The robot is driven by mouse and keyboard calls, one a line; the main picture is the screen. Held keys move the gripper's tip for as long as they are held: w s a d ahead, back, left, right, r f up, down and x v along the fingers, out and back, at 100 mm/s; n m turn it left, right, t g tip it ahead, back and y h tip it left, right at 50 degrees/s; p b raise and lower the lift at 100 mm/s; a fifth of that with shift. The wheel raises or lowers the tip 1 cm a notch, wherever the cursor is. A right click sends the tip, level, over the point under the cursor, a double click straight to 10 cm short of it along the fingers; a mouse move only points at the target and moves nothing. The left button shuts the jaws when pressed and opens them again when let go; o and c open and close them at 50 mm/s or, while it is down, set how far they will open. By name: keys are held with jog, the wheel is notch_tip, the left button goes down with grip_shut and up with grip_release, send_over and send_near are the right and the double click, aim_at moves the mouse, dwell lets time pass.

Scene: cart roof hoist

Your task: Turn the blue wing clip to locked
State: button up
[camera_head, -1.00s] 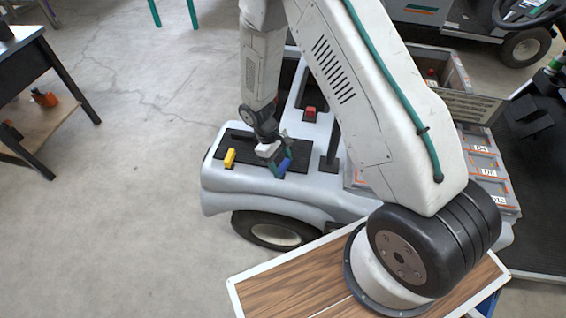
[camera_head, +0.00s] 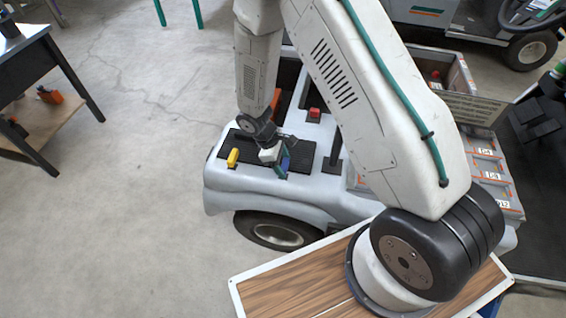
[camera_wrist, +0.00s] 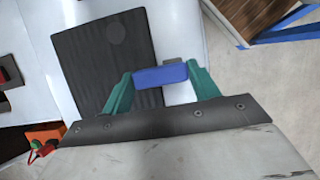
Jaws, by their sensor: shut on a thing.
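The blue wing clip (camera_wrist: 160,75) is a short blue bar over the edge of a black plate (camera_wrist: 95,60) on the pale cart body. In the head view the clip (camera_head: 285,161) is small and partly hidden by my gripper. My gripper (camera_wrist: 161,78) has green fingers, one at each end of the blue bar, and is shut on it. The locked marking, if any, cannot be made out.
A yellow clip (camera_head: 233,157) stands left of my gripper on the cart's black strip. A red block (camera_head: 314,113) stands behind it on the cart. A wood-topped board (camera_head: 290,287) lies in front. Open floor (camera_head: 120,220) is to the left.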

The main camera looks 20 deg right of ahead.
jog(key=o, duration=1)
jog(key=v, duration=0.7)
jog(key=shift+w+a+r, duration=0.1)
jog(key=shift+r, duration=0.3)
